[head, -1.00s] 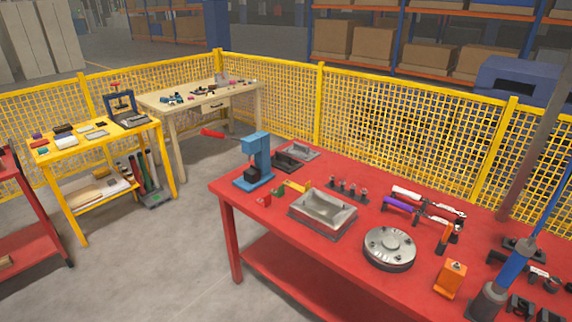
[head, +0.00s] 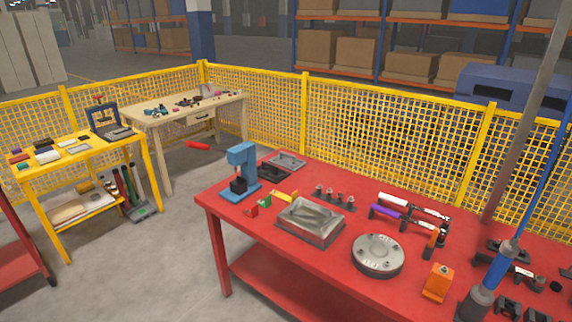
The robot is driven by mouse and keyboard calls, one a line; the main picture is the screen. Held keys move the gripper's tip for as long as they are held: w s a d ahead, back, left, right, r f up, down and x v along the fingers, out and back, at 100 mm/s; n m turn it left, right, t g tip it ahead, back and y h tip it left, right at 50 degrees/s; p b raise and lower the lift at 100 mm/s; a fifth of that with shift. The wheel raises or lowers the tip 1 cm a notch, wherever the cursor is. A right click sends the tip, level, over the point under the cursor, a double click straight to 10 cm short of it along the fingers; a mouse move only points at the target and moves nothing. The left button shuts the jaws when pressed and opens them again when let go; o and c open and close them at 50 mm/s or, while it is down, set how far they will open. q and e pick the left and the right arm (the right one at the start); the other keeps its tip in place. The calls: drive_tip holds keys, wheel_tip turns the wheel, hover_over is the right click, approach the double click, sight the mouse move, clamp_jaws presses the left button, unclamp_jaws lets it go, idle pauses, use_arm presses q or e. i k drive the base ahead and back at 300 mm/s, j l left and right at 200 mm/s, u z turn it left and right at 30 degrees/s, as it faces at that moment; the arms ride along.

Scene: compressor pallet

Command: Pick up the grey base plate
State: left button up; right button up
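I cannot tell for sure which piece is the grey base plate. A grey rectangular block with a recessed top (head: 311,221) lies flat on the red table (head: 300,258), left of its middle. A round grey plate with small raised studs (head: 378,256) lies flat to its right, near the front edge. A smaller grey flat piece (head: 286,160) lies at the table's far left corner. Neither of my grippers is in the head view.
A blue press-like tool (head: 241,172) stands at the left end. Small upright grey parts (head: 334,196), purple-and-black tools (head: 385,211) and an orange block (head: 438,282) lie around. A blue-and-grey upright tool (head: 497,268) stands at right. Yellow mesh fence (head: 390,130) runs behind.

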sight(288, 161)
drive_tip(key=i+j+u, duration=0.6)
drive_tip(key=i+u, duration=0.15)
drive_tip(key=u, duration=0.15)
drive_tip(key=i+u, duration=0.75)
drive_tip(key=i, duration=1.3)
drive_tip(key=i+z, duration=0.3)
drive_tip(key=i, duration=0.15)
drive_tip(key=i+z, duration=0.3)
drive_tip(key=i, duration=0.2)
drive_tip(key=i+j+z, duration=0.3)
drive_tip(key=i, duration=0.15)
drive_tip(key=i+l+z, duration=0.15)
drive_tip(key=i+z, duration=0.2)
drive_tip(key=z, duration=0.15)
drive_tip(key=i+z, duration=0.3)
drive_tip(key=z, duration=0.15)
drive_tip(key=i+j+z, duration=0.1)
drive_tip(key=i+z, duration=0.25)
drive_tip(key=z, duration=0.15)
